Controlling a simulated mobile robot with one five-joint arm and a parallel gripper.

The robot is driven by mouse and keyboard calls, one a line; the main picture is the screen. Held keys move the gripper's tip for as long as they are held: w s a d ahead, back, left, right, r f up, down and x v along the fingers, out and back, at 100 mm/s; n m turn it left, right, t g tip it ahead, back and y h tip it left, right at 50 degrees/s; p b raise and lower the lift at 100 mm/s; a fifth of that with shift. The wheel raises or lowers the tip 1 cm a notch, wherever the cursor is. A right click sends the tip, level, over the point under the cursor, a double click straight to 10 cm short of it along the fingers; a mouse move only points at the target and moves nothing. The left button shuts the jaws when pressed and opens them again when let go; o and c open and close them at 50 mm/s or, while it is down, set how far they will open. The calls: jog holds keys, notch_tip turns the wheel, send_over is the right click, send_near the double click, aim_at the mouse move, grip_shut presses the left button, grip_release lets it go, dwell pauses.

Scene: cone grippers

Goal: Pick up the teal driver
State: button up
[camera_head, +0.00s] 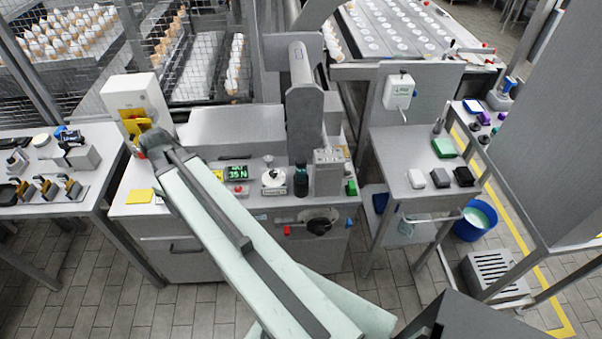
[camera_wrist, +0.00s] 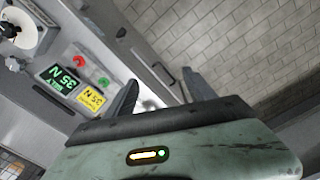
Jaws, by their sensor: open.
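A dark teal upright piece (camera_head: 301,181) stands on the middle bench in the head view, left of a grey block. It is too small for me to be sure that it is the teal driver. I do not see it in the wrist view. My gripper (camera_wrist: 160,92) is open in the wrist view, with its two dark fingers apart and nothing seen between them. It is over the front edge of the bench, near the 35 N displays. In the head view my pale green arm crosses the bench, and I cannot make out the fingers.
A green 35 N display (camera_head: 237,172) and a white round device (camera_head: 273,178) are on the bench (camera_head: 150,212). A grey column (camera_head: 304,105) rises behind.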

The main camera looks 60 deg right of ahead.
jog(key=s+d+r+n, duration=0.1)
jog(key=s+d, duration=0.2)
jog(key=d, duration=0.6)
jog(key=s+d, duration=0.4)
jog(key=d, duration=0.5)
jog(key=n+p, duration=0.1)
jog(key=n, duration=0.2)
send_over(301, 171)
jog(key=w+d, duration=0.1)
jog(key=w, duration=0.1)
jog(key=shift+s+d+r, duration=0.1)
jog(key=shift+s+r, duration=0.1)
jog(key=shift+r, duration=0.15)
jog(key=f+b, duration=0.7)
jog(key=f, duration=0.1)
jog(key=shift+s+d+f+b, duration=0.1)
jog(key=shift+s+d+b, duration=0.2)
jog(key=shift+b, duration=0.1)
jog(key=shift+r, duration=0.2)
grip_shut()
